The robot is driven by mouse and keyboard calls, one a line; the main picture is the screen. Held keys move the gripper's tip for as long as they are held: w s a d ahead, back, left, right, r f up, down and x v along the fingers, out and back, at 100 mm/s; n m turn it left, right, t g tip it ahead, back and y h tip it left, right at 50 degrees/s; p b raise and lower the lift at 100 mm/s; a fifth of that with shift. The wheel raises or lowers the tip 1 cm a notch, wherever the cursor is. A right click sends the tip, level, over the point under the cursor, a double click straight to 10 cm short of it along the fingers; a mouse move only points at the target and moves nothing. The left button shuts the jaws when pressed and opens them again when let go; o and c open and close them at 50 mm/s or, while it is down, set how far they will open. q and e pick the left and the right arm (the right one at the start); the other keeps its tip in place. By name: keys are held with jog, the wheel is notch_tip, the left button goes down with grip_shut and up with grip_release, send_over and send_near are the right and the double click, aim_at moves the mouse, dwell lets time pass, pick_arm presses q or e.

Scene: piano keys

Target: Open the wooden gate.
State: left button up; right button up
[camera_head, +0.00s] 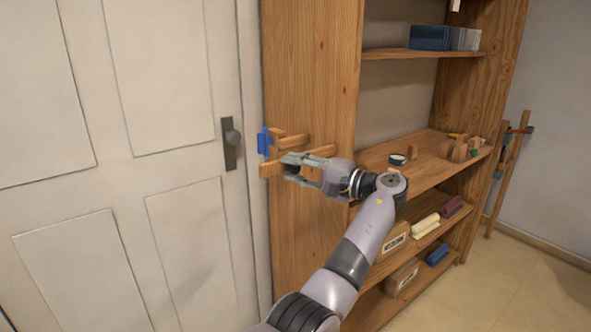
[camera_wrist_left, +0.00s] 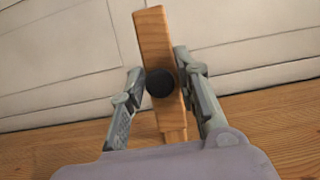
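Wooden bars (camera_head: 293,139) with a blue bracket (camera_head: 264,142) stand out from the side of the wooden shelf unit, beside the door. They seem to be the wooden gate, though I cannot be sure. My left gripper (camera_head: 286,164) is at the lower bar and hides part of it. In the left wrist view a wooden bar (camera_wrist_left: 154,38) with a round black disc lies between the two fingers of my left gripper (camera_wrist_left: 160,65). The fingertips are close to its sides, but contact cannot be made out. My right gripper is not in view.
A pale panelled door (camera_head: 165,80) with a dark handle (camera_head: 231,138) is at the left. The shelf unit (camera_head: 312,60) holds blue boxes (camera_head: 430,37), small wooden pieces (camera_head: 460,148) and labelled boxes (camera_head: 402,277). A wooden stand (camera_head: 508,175) is at the right; floor is clear at the lower right.

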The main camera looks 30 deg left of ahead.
pick_arm(q)
jog(key=shift+o, duration=1.4)
jog(key=shift+a, duration=0.1)
jog(key=d, duration=1.2)
